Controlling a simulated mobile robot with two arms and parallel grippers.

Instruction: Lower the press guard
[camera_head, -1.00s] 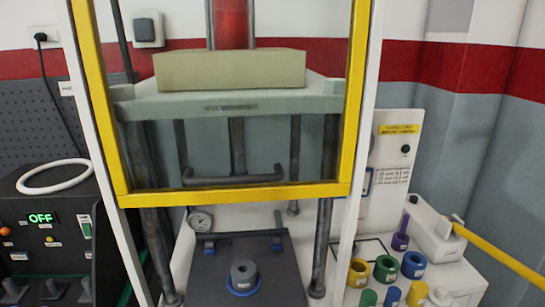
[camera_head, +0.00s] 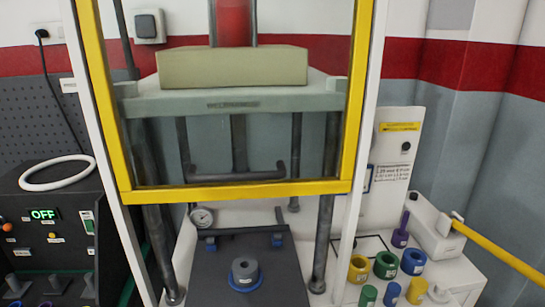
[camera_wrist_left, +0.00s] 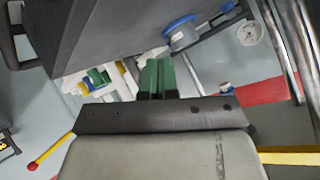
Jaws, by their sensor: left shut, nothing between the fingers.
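The press guard (camera_head: 240,191) is a clear panel in a yellow frame. In the head view its lower edge hangs well above the dark press table (camera_head: 215,293), so the guard is raised. A dark horizontal handle bar (camera_head: 237,175) shows just above that lower edge. My left gripper (camera_wrist_left: 157,78) has green fingers that are shut and empty in the left wrist view. That view is tilted, and the dark press table (camera_wrist_left: 125,35) fills its upper left. Neither gripper shows in the head view, and my right gripper is not visible.
A grey ring-shaped part (camera_head: 244,268) with a blue base sits on the press table. A pressure gauge (camera_head: 202,217) is behind it. A black control box (camera_head: 45,230) reading OFF stands left. Several coloured seals (camera_head: 387,264) and a yellow bar (camera_head: 500,250) are at right.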

